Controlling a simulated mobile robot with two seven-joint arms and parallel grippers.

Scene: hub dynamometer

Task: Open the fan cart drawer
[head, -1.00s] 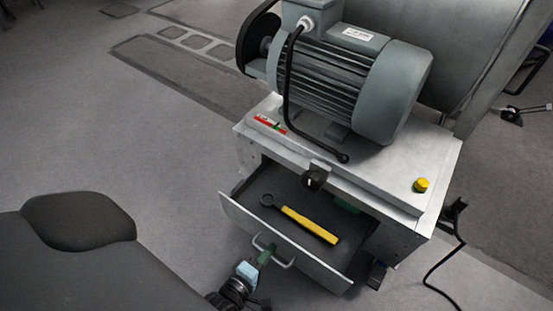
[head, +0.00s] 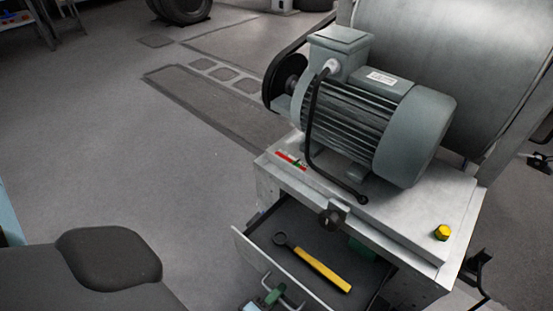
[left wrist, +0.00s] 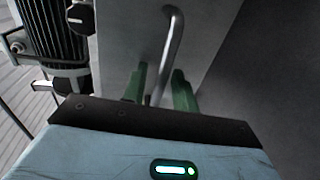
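The fan cart drawer (head: 265,262) stands pulled out from the cart (head: 420,272). A wrench with a yellow handle (head: 322,270) lies inside it. The drawer's bar handle (head: 292,303) is at the bottom of the head view. My left gripper (head: 273,296) is at this handle, partly cut off by the picture's edge. In the left wrist view, its two green fingers (left wrist: 160,88) stand apart on either side of the handle (left wrist: 172,45), with a visible gap on the right side. My right gripper is not in view.
A grey motor (head: 365,125) and a yellow button (head: 442,232) are on the cart top. A black knob (head: 333,216) sits at its front edge above the drawer. The floor (head: 140,160) left of the cart is clear.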

